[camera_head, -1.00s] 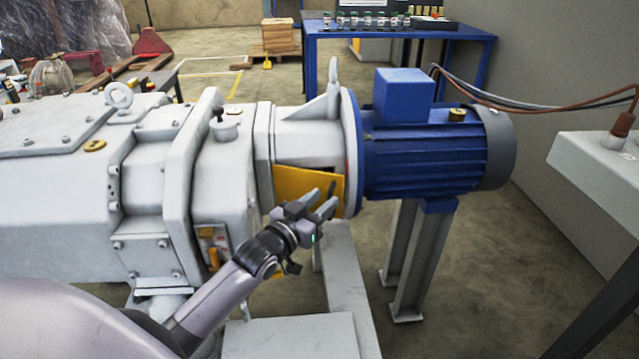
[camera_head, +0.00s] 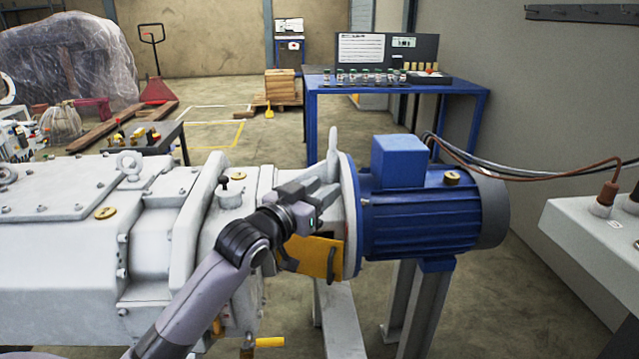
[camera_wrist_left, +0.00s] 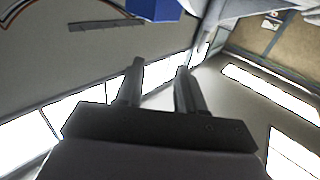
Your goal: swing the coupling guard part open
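The coupling guard (camera_head: 312,258) is a yellow plate with a dark upright handle (camera_head: 331,262), on the side of the light grey coupling housing (camera_head: 348,215). A narrow dark gap shows along its upper edge. My left gripper (camera_head: 325,180) is above the guard, in front of the housing, pointing right and away from the handle. In the left wrist view its two fingers (camera_wrist_left: 160,66) are apart with nothing between them. The gripper and wrist hide part of the housing and the guard's upper left. My right gripper is not in view.
The blue motor (camera_head: 430,212) adjoins the housing on the right, and the grey pump body (camera_head: 70,230) lies left. A blue table (camera_head: 400,86) stands behind. A grey box (camera_head: 590,235) with cables is at right.

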